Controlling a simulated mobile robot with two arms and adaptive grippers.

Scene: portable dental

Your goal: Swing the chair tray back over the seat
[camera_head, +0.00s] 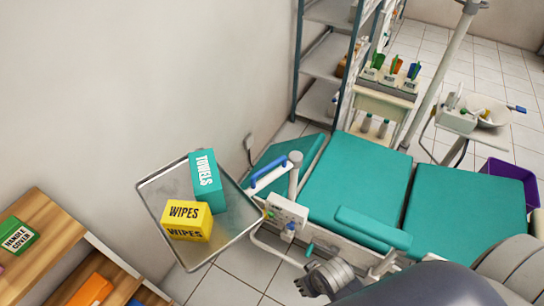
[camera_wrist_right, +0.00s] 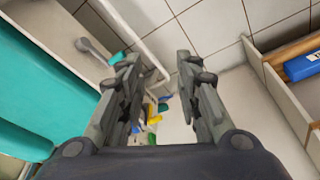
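The metal chair tray (camera_head: 163,207) hangs to the left of the dental chair, by the wall, off the seat. It carries a teal towels box (camera_head: 207,190) and a yellow wipes box (camera_head: 185,215). A white control block (camera_head: 287,214) with coloured knobs sits at its right end, beside a grey post. The teal seat (camera_head: 350,190) is clear. My right gripper (camera_head: 306,284) is below the control block in the head view, apart from the tray. In the right wrist view its fingers (camera_wrist_right: 158,65) are spread and empty, with coloured knobs visible beyond them. My left gripper is not in view.
A wooden shelf unit (camera_head: 42,225) with boxes stands at the lower left. A teal armrest (camera_head: 373,228) lies along the chair's near side. A metal rack (camera_head: 325,65) and a supply cart (camera_head: 380,105) stand behind. Tiled floor shows below the tray.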

